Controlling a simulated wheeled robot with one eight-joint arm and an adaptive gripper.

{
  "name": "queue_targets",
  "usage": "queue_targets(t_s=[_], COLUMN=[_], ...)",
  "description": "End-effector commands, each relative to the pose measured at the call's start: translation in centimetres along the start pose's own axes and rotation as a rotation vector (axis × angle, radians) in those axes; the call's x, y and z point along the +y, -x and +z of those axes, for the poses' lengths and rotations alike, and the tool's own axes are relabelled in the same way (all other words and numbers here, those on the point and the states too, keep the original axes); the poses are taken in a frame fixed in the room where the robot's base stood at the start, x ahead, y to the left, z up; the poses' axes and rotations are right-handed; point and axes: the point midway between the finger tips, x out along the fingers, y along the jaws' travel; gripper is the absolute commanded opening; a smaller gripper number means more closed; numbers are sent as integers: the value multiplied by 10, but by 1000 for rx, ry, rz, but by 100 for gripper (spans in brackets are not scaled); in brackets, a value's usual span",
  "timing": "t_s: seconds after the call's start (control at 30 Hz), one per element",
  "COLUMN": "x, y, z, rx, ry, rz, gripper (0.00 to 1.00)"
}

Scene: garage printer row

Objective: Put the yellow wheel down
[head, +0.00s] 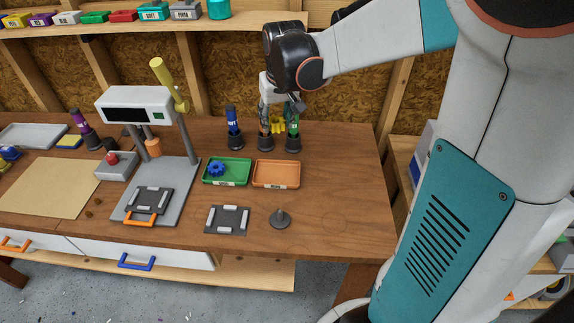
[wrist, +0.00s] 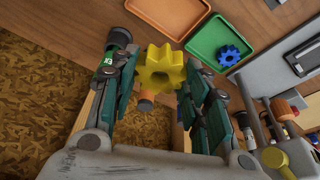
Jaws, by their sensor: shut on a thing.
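The yellow wheel, a toothed gear (head: 278,127), is held in my gripper (head: 279,108) near the back of the bench, just above or in front of the dark holders. The wrist view shows the wheel (wrist: 160,70) between the fingertips (wrist: 162,62), with most of its face visible. In the head view, my gripper hides part of it. Whether it touches anything below cannot be told. A blue gear (head: 216,169) lies in the green tray (head: 240,179). The orange tray (head: 276,174) beside it is empty.
Markers stand in dark holders around my gripper, one blue (head: 233,121) at its left. A grey press (head: 148,105) stands left. The bench's front right is clear.

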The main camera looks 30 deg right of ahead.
Motion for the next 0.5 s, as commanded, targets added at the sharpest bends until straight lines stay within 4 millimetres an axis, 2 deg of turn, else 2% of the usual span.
queue_targets(t_s=[0.07, 0.17, 0.5], x=[1, 1, 1], y=[-4, -22, -102], z=[1, 7, 31], rx=[0, 0, 0], ry=[-2, -2, -2], rz=[0, 1, 1], gripper=[23, 23, 23])
